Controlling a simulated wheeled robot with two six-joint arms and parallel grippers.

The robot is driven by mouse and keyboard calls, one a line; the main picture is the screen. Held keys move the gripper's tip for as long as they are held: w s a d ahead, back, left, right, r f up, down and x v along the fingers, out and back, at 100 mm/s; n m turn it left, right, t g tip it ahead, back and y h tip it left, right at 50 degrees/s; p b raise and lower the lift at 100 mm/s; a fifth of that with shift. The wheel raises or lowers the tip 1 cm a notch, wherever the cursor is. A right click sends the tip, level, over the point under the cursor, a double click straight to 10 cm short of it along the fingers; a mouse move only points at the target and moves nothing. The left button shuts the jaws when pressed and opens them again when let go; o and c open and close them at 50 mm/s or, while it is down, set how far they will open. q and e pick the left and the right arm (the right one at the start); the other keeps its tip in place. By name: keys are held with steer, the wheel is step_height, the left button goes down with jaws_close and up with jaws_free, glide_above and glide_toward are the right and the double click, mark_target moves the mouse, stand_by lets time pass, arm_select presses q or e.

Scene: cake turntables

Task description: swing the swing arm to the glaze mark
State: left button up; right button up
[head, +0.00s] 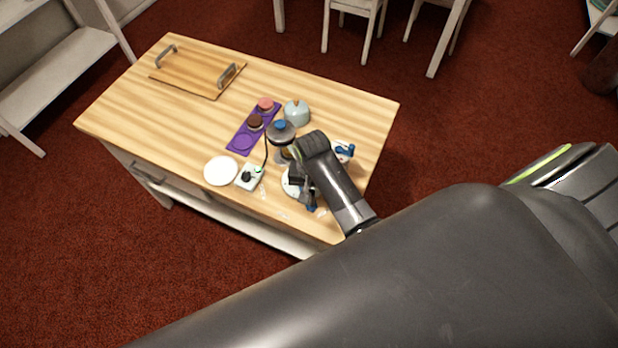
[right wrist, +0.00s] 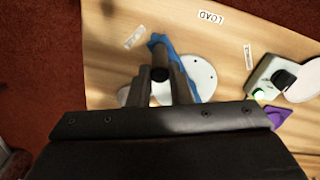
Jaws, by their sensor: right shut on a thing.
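The swing arm shows as a blue bar in the head view (head: 311,205) and in the right wrist view (right wrist: 174,50), beside a white round plate (right wrist: 203,72). My right gripper (right wrist: 160,85) is shut on the swing arm, with a dark round knob between its fingers. In the head view the right gripper (head: 305,188) is low over the table's front right part, partly hidden by my own arm. Small paper labels lie around the plate; one reads LOAD (right wrist: 210,17). The others, a tilted one (right wrist: 133,37) and an upright one (right wrist: 248,57), are not readable. My left gripper is not in view.
A control box (head: 243,182) with a dark knob and green light stands left of the gripper, near a white plate (head: 221,171). Behind are a blue-topped grey device (head: 281,132), a pale blue container (head: 296,113) and a purple mat (head: 236,145) with cakes. A wooden tray (head: 195,70) lies far left.

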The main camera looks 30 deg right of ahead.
steer(key=shift+w+r, duration=0.15)
steer(key=shift+d, duration=1.2)
steer(key=o, duration=0.8)
step_height(320, 180, up, 7)
steer(key=shift+f, duration=0.1)
steer(key=shift+s, duration=0.2)
